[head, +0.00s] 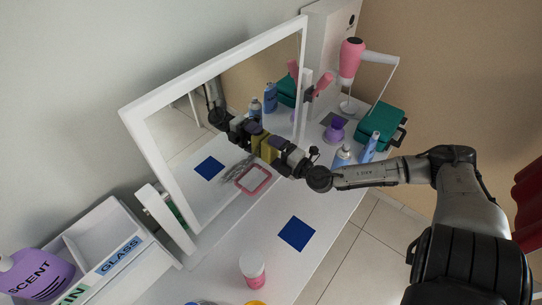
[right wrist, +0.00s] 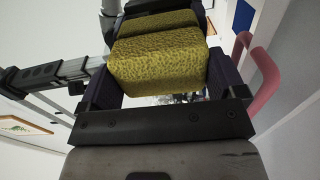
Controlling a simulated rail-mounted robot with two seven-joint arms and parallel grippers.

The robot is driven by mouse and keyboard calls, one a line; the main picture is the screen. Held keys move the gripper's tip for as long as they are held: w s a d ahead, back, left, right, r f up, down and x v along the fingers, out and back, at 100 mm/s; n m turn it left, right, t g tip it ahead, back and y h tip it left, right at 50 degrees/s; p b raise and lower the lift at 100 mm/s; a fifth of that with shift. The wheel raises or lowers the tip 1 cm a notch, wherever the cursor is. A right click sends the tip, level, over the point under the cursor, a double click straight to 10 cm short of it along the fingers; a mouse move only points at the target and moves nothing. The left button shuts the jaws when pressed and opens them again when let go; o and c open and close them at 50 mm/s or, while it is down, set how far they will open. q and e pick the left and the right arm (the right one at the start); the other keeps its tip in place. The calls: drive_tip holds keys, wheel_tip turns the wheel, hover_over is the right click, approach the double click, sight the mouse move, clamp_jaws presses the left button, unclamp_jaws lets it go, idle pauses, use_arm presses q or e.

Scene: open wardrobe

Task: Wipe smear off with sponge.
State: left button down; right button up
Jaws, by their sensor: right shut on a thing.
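A white-framed mirror (head: 152,123) leans upright along the back of the white table. A grey streaky smear (head: 234,176) shows low on its glass, left of my right gripper. My right gripper (head: 272,150) is shut on a yellow sponge (head: 267,147), held in front of the glass. In the right wrist view the sponge (right wrist: 158,62) sits between the two dark fingers, with its reflection right behind it. Sponge and reflection look very close; I cannot tell for sure whether the sponge touches the glass. My left gripper is not in view.
A pink-rimmed item (head: 268,188) lies below the gripper. Spray cans (head: 369,146), a purple item (head: 336,129), a teal case (head: 381,128) and a pink hair dryer (head: 350,58) stand to the right.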

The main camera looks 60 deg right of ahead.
drive_tip(key=shift+d, duration=0.35)
